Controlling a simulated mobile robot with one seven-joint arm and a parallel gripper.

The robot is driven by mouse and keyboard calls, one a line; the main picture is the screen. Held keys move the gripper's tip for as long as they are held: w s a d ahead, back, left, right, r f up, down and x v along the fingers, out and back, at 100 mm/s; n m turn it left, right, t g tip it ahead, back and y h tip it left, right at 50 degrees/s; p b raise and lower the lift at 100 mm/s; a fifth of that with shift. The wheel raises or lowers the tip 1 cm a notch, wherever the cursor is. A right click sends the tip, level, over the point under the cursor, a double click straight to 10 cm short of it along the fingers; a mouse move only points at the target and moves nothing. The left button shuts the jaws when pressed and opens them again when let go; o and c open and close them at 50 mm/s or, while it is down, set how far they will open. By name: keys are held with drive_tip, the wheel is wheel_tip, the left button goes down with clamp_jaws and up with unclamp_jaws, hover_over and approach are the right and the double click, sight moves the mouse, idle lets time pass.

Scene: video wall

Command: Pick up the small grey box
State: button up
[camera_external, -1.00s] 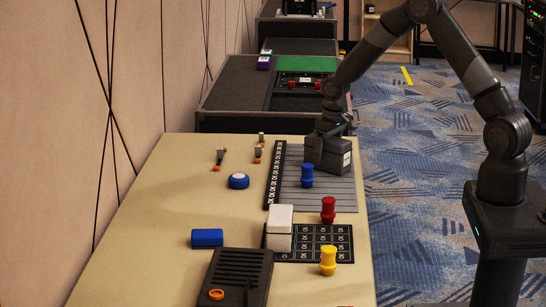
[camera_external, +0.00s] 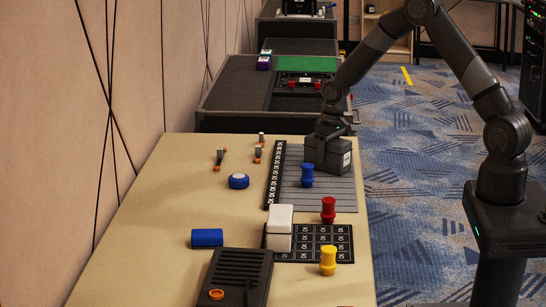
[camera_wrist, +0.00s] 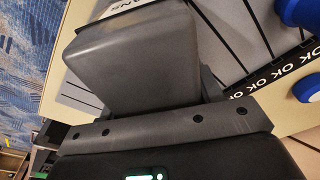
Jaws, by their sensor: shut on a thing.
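The small grey box (camera_external: 318,160) is at the far right part of the striped grey mat, with a white label on its right side. My gripper (camera_external: 332,135) comes down from above and is shut on the box. In the wrist view the grey box (camera_wrist: 140,60) fills the middle, close against my gripper, over the striped mat. I cannot tell whether the box touches the mat or hangs just above it.
A blue peg (camera_external: 307,176) stands close in front of the box. A red peg (camera_external: 328,210), a yellow peg (camera_external: 328,261) and a white block (camera_external: 279,218) are nearer. A blue round piece (camera_external: 239,181) and a blue cylinder (camera_external: 207,238) lie left. The left tabletop (camera_external: 150,215) is mostly clear.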

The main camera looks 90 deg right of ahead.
drive_tip(key=shift+c, duration=1.1)
drive_tip(key=shift+r, duration=0.1)
